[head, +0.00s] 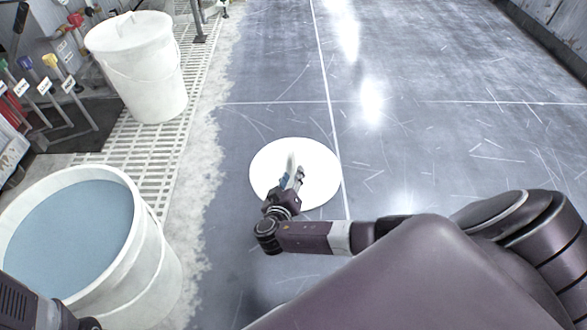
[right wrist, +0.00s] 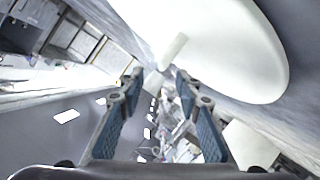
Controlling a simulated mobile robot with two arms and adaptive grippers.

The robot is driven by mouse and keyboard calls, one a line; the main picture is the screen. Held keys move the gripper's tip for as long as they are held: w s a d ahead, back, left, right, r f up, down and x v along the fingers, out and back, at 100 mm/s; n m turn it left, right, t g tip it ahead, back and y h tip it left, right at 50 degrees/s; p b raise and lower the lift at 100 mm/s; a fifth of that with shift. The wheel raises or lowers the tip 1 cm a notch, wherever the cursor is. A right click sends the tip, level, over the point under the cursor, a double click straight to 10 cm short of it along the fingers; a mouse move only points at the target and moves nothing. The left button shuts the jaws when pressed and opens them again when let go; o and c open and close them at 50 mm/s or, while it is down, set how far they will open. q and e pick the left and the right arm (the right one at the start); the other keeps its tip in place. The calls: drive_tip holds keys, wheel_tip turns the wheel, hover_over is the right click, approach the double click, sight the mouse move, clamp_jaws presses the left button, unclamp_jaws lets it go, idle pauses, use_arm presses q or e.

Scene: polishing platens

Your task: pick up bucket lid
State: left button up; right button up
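The white round bucket lid (head: 322,165) lies on the grey floor in the middle of the head view. It also fills the upper right of the right wrist view (right wrist: 235,45), with a small pale handle (right wrist: 173,50) standing out from it. My right gripper (head: 293,181) is over the lid in the head view. In the right wrist view its two blue-padded fingers (right wrist: 158,82) are apart, and the handle shows just beyond the fingertips, roughly between them. I cannot tell if they touch it. My left gripper is not in view; only a dark part of my left arm shows at the lower left.
An open white bucket (head: 150,255) of bluish liquid stands at the lower left. A lidded white bucket (head: 148,82) stands behind it on a pale grating (head: 150,150). Labelled levers (head: 45,85) are at the far left. The floor right of the lid is clear.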

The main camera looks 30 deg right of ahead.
sight(295, 169)
drive_tip(key=b+x, duration=0.2)
drive_tip(key=f+b+x, duration=0.1)
drive_tip(key=b+x, duration=0.1)
drive_tip(key=shift+w, duration=0.1)
drive_tip(key=shift+w+d+f, duration=0.1)
drive_tip(key=shift+w+d, duration=0.15)
drive_tip(key=shift+d, duration=0.05)
drive_tip(key=shift+c, duration=0.5)
clamp_jaws()
